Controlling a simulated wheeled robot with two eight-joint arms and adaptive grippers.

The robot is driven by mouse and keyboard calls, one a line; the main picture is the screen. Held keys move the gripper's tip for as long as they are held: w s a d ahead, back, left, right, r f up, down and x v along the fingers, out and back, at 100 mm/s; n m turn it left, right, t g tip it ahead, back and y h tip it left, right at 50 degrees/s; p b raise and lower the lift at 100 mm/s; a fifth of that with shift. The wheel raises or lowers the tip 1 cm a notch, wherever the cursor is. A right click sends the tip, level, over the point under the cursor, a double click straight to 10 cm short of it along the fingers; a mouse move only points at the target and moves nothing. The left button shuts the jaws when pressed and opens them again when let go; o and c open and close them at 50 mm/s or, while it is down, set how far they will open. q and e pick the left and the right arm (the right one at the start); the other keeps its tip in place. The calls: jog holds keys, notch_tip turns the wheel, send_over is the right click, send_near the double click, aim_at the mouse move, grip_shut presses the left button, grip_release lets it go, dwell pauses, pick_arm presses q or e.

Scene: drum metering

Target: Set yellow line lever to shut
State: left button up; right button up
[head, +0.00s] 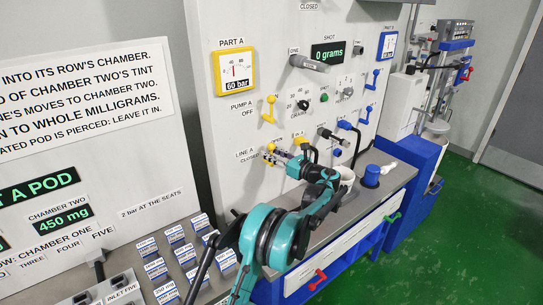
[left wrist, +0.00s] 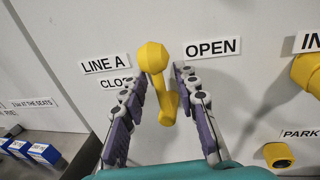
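The yellow line lever (left wrist: 155,60) is on the white panel, between the LINE A label with a partly hidden CLOSED label on its left and the OPEN label (left wrist: 212,48) on its right. My left gripper (left wrist: 158,76) is open, one finger on each side of the lever, with gaps visible beside the knob. In the head view my left gripper (head: 287,157) is at the panel by the LINE A label (head: 245,153), hiding part of the lever area. My right gripper is not seen.
A yellow pump lever (head: 269,109) is above, and blue levers (head: 372,78) are to the right. Another yellow fitting (left wrist: 307,72) is right of the left gripper. A white cup (head: 346,176) and a blue-capped item (head: 371,176) stand on the bench below.

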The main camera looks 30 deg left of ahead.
pick_arm(q)
grip_shut()
dwell(0.4)
jog(key=s+n, duration=0.1)
jog(key=n, duration=0.1)
jog(key=s+n+h+p, duration=0.1)
jog(key=n, duration=0.2)
jog(key=a+f+n+p, duration=0.1)
jog(key=n, duration=0.1)
jog(key=shift+s+a+t, duration=0.1)
jog(key=shift+s+t, duration=0.2)
jog(key=shift+s, duration=0.1)
jog(key=n, duration=0.1)
jog(key=f+n, duration=0.1)
jog(key=s+n+h, duration=0.1)
jog(key=n, duration=0.1)
jog(key=shift+a+f+t, duration=0.25)
jog(key=shift+t, duration=0.05)
jog(key=n, duration=0.1)
jog(key=f+n, duration=0.1)
jog(key=shift+s+f+n+t+h, duration=0.15)
jog(key=shift+s+n+t+h, duration=0.05)
jog(key=shift+n+t+h, duration=0.2)
jog(key=shift+f+n+t, duration=0.4)
jog(key=shift+n, duration=0.6)
